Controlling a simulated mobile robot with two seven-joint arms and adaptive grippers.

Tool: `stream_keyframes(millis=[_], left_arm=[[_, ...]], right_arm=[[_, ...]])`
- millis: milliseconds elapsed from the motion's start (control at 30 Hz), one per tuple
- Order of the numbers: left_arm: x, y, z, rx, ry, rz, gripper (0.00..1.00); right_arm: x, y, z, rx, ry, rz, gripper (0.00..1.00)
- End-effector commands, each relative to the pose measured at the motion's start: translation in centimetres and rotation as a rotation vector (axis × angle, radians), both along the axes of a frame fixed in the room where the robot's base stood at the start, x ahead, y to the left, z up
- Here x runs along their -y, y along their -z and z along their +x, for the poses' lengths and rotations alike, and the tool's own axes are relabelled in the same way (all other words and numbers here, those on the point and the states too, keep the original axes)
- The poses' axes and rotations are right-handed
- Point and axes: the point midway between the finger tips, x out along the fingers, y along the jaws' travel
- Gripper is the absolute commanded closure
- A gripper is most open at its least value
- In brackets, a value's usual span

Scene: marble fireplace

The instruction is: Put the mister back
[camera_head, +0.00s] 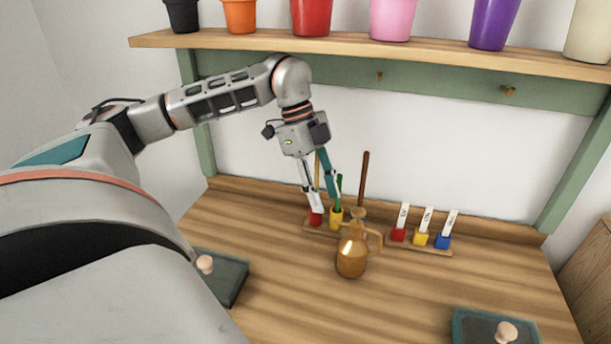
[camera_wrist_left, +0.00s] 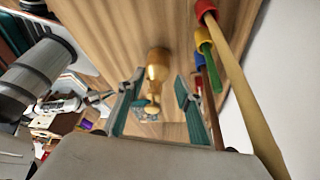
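The mister (camera_head: 351,262) is an amber, shiny bottle with a narrow neck and a side handle. It stands upright on the wooden bench in front of the tool rack. My left gripper (camera_head: 325,197) points down, with its fingers apart, up and to the left of the mister in the head view. In the left wrist view, the mister (camera_wrist_left: 158,66) shows between the open fingers of the left gripper (camera_wrist_left: 158,98), and nothing is held. Whether a finger touches it I cannot tell. My right gripper is not in view.
Behind the mister, a rack holds long sticks in a red cup (camera_head: 315,217) and a yellow cup (camera_head: 336,217). A second rack (camera_head: 420,246) with labelled blocks stands to the right. Dark boards with knobs (camera_head: 228,280) (camera_head: 490,328) lie in front. A shelf of pots (camera_head: 350,42) hangs above.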

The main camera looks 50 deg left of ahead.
Motion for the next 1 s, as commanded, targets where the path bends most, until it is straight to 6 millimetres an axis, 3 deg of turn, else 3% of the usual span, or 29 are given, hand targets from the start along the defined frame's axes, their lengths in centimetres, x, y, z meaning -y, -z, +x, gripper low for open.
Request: stream_keyframes(millis=[100, 333, 1000], left_arm=[[-2.3, 0.0, -0.4, -0.002, -0.005, 0.000, 0.65], [-4.7, 0.0, -0.8, 0.000, 0.000, 0.000, 0.65], [-5.1, 0.0, -0.8, 0.001, 0.002, -0.001, 0.65]], right_arm=[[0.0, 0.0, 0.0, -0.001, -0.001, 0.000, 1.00], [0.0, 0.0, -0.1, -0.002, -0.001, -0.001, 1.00], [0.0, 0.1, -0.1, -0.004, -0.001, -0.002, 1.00]])
